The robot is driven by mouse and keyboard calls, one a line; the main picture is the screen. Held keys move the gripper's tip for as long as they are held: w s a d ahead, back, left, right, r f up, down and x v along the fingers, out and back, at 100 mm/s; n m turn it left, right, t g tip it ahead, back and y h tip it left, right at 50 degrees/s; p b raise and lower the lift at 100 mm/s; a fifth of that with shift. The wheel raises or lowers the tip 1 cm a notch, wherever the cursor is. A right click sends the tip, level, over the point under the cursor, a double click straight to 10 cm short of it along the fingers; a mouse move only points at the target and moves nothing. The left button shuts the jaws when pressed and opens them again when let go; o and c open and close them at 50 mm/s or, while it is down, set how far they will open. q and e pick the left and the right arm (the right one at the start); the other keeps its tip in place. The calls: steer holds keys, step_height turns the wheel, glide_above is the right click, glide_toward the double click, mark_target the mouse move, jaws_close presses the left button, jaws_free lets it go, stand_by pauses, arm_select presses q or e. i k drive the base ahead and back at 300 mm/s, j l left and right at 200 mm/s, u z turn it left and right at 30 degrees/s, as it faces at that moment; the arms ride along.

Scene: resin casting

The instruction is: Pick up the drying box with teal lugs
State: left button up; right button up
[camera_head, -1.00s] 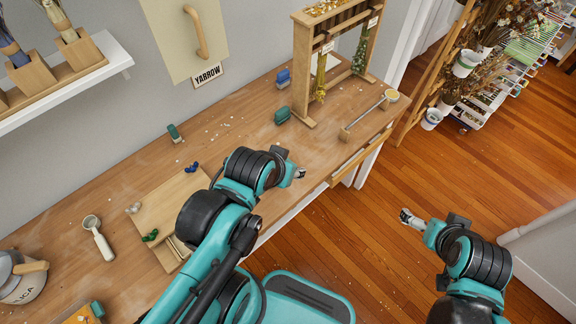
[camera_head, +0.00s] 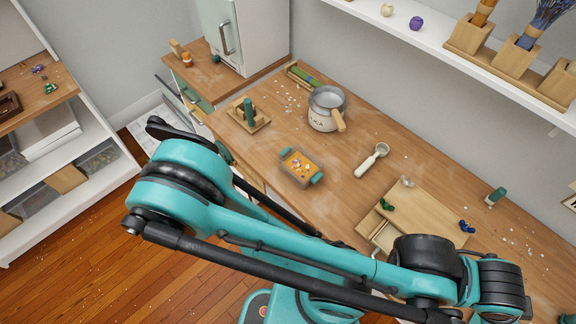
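The drying box with teal lugs (camera_head: 299,170) sits on the wooden worktop, near its front edge. My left arm crosses the lower part of the view from left to right, in front of the worktop edge. Its gripper is not visible; the arm runs down to the lower right. My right gripper is not in view. Nothing is seen touching the box.
A pot (camera_head: 327,112) with a wooden handle stands behind the box. A white scoop (camera_head: 372,160) lies to its right, and a wooden board (camera_head: 428,215) further right. A wooden stand with green pegs (camera_head: 248,116) is to the left. Worktop around the box is mostly clear.

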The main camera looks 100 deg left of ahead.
mark_target(298, 163)
steer(key=u, duration=3.45)
